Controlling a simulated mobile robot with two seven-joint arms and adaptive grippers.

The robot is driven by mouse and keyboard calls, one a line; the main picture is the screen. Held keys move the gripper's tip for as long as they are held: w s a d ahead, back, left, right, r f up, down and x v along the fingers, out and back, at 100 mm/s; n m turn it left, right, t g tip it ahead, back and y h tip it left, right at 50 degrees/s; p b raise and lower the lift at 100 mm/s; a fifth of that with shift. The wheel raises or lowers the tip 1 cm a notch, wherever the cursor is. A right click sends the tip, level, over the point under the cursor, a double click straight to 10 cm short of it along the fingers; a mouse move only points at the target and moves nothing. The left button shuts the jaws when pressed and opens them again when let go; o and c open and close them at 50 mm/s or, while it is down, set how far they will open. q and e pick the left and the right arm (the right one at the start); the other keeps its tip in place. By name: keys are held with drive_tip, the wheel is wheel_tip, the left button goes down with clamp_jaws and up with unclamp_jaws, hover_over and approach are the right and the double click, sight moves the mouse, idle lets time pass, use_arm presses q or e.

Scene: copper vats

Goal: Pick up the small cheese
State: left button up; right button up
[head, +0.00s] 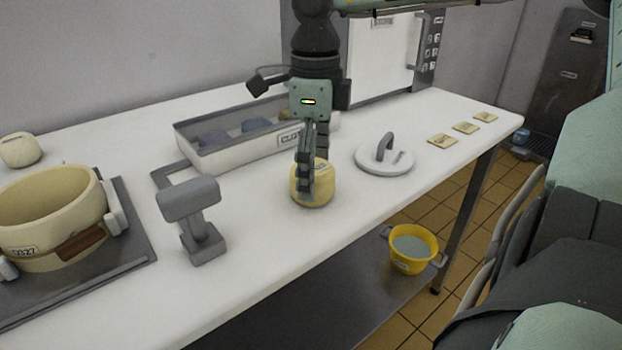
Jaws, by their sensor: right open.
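A small round yellow cheese (322,187) stands on the white table in the middle of the head view. My right gripper (309,180) points straight down at it and is open. One finger overlaps the near face of the cheese, and the other finger is partly hidden behind the first and the cheese. I cannot tell whether either finger touches it. A paler rounded piece (20,150), perhaps another cheese, sits at the far left of the table. My left gripper is not in view.
Behind the gripper stands a tray (240,156) with bluish and yellow pieces. A grey-handled white lid (385,160) lies to the right, a grey stand (197,220) and cream pot (52,220) to the left. Small yellow cards lie at right; a yellow bucket (412,250) is below.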

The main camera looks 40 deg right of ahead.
drive_tip(key=shift+f, duration=0.85)
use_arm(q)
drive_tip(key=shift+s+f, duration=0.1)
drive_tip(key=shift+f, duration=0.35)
use_arm(e)
drive_tip(key=shift+c, duration=0.4)
